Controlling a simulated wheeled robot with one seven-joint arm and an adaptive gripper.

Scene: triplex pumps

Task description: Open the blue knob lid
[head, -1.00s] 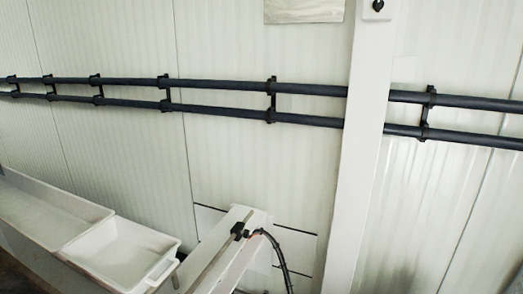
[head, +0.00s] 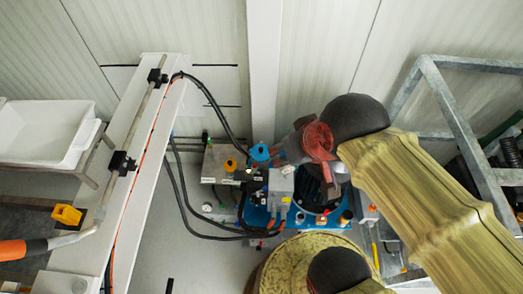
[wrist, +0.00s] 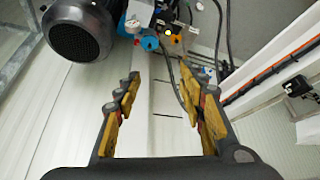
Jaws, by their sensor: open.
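The blue knob lid (head: 260,153) sits at the top of the pump unit in the head view, beside a similar orange knob (head: 230,165). In the wrist view the blue knob (wrist: 150,44) shows beyond the fingertips, near the top middle. My gripper (wrist: 160,82) is open and empty, its yellow-padded fingers spread wide. The knob lies apart from the fingers, roughly in line with the gap between them. In the head view my arm reaches in from the right, and the fingers cannot be made out clearly there.
The blue-based pump unit (head: 255,217) carries hoses and fittings. A dark motor (wrist: 80,30) stands beside the knob in the wrist view. A grey metal frame (head: 462,130) is at right. A white beam (head: 140,160) and white tray (head: 45,135) are at left.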

